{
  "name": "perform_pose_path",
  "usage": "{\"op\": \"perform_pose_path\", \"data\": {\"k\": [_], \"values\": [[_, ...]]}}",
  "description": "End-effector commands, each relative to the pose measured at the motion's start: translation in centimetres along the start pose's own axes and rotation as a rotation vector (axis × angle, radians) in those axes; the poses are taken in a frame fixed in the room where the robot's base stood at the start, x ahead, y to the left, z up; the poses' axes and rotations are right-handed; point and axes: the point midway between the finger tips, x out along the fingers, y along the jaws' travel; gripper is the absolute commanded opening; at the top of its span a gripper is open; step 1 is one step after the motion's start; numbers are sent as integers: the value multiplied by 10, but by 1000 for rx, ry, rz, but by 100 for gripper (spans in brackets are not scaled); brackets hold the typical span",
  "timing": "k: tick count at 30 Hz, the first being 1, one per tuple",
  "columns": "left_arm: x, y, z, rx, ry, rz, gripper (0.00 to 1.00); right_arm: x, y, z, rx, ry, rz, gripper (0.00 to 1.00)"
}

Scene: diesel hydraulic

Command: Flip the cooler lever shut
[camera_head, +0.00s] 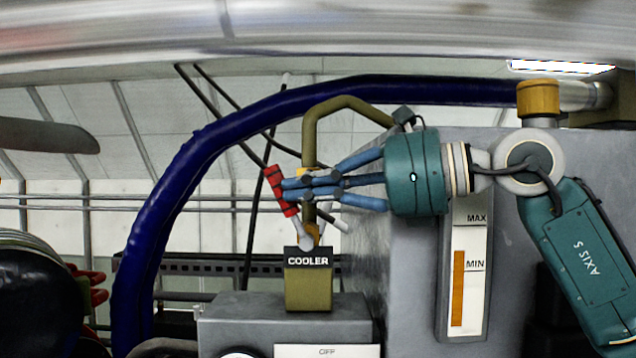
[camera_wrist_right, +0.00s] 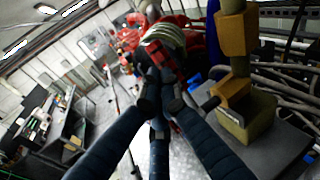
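The cooler lever has a red handle (camera_head: 275,190) on a pale lower arm, leaning up and left from its pivot above the olive block with the COOLER label (camera_head: 308,262). My right gripper (camera_head: 290,185) comes from the right, its blue fingers drawn together with the tips at the red handle. They seem to touch or overlap it; I cannot tell whether they grip it. In the right wrist view the fingers (camera_wrist_right: 160,100) converge, with some red visible between them and the olive block (camera_wrist_right: 247,118) at the right. My left gripper is not in view.
An olive pipe (camera_head: 309,130) rises behind the lever and bends right. A thick blue hose (camera_head: 170,215) arches around the left. A grey cabinet with a MAX/MIN gauge (camera_head: 468,270) stands at the right. A grey housing (camera_head: 235,315) lies below the block.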

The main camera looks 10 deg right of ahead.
Motion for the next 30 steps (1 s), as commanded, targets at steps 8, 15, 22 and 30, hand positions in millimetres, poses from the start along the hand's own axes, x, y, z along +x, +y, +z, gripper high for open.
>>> {"op": "perform_pose_path", "data": {"k": [8,15,22,30], "values": [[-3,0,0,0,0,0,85,20,9,-1,-1,1,2,0],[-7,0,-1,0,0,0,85,37,15,-7,-54,130,0,0],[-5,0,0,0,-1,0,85,51,21,-18,-53,126,1,0],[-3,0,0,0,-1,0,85,62,26,-26,-81,188,-1,0]]}}
